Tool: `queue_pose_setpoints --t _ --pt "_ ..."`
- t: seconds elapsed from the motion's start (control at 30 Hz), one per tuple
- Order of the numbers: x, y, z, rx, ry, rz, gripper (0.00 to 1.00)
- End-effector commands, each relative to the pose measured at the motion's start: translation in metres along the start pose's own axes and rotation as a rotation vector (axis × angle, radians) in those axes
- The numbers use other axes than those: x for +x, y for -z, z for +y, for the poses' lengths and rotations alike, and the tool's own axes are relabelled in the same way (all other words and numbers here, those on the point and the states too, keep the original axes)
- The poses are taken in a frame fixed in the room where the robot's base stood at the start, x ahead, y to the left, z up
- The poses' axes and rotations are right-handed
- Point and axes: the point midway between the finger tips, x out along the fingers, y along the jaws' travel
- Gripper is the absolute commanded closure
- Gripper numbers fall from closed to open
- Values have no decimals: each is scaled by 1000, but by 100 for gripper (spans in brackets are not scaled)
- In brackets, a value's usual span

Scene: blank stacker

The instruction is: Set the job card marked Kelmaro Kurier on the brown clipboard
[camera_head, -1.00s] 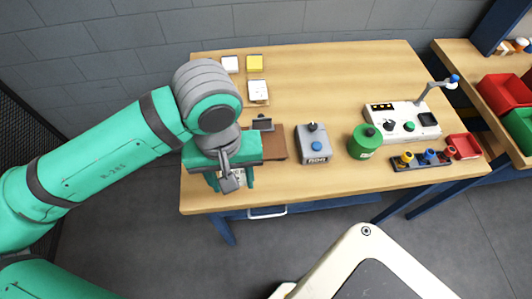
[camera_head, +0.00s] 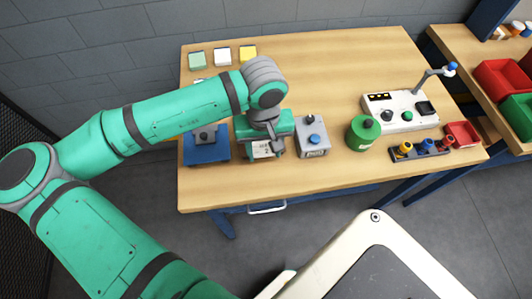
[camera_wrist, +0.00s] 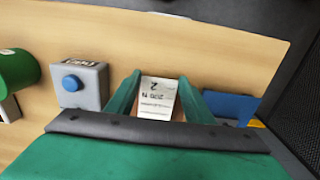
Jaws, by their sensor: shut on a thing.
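My gripper (camera_head: 266,152) is shut on a white job card (camera_wrist: 157,98) over the front part of the table. The card also shows below the gripper in the head view (camera_head: 262,150). Its print is upside down in the wrist view and too small to read as a name, though a large 2 shows. A thin brown strip, likely the brown clipboard (camera_wrist: 180,114), shows beside the card between the fingers. The rest of it is hidden by card and gripper. I cannot tell whether the card touches it. A blue clipboard (camera_head: 205,153) with a grey clip lies to the left.
A grey box with a blue button (camera_head: 313,137) stands close right of the gripper. Further right are a green canister (camera_head: 362,134) and a white control panel (camera_head: 402,112). Green (camera_head: 197,60), white (camera_head: 222,56) and yellow (camera_head: 247,52) pads lie at the back left.

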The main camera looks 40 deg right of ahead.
Motion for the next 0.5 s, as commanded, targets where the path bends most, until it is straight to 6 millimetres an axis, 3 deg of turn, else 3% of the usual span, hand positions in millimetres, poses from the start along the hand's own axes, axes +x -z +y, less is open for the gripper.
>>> queue_pose_setpoints --t 0.2,0.5 --pt "28 0 -2 -6 1 -1 73" --pt "32 0 -4 -10 -1 0 73"
